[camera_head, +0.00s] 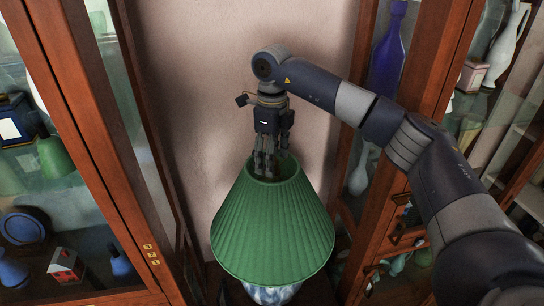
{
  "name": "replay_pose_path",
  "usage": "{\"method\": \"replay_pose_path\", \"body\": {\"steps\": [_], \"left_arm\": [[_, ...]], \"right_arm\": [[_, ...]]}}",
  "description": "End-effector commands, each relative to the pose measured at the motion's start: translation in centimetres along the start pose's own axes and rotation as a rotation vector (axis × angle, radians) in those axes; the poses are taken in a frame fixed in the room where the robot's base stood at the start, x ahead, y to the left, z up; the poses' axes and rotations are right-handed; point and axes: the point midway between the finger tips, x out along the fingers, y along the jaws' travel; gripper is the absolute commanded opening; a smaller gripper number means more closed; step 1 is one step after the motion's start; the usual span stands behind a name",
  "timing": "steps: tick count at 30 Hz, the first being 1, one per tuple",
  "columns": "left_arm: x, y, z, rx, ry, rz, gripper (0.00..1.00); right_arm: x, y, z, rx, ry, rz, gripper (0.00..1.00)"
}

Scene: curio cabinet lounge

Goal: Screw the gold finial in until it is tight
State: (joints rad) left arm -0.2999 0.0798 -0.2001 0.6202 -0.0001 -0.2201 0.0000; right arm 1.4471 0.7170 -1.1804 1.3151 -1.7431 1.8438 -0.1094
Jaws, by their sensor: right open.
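A green pleated lampshade (275,235) stands on a lamp with a blue and white base (272,294), between two cabinets. My right gripper (264,175) points straight down at the shade's top opening, with its fingertips at or just inside the rim. Its jaws are open. The gold finial cannot be made out; the fingers and the shade's rim hide the middle of the opening. My left gripper is not in view.
A wooden glass-fronted cabinet (70,110) stands on the left and another (435,60) on the right, both close to the lamp. A tall blue bottle (388,55) stands inside the right one. A pale wall is behind the lamp.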

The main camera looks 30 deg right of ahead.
Motion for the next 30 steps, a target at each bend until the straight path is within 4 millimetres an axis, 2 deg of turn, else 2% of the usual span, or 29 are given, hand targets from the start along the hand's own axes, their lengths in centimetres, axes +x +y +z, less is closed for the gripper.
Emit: {"method": "replay_pose_path", "body": {"steps": [7, 11, 23, 30], "left_arm": [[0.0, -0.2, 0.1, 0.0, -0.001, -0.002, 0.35], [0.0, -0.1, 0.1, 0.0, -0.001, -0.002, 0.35], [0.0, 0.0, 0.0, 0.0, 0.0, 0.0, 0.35], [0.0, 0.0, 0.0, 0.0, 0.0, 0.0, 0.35]], "right_arm": [[-0.1, 0.0, 0.0, 0.0, 0.0, 0.0, 0.63], [-1.1, 0.0, 0.1, 0.0, -0.001, -0.001, 0.63], [-9.3, 0.0, 0.1, 0.0, -0.003, -0.002, 0.63], [-11.6, 0.0, 0.0, 0.0, 0.0, 0.0, 0.63]]}}
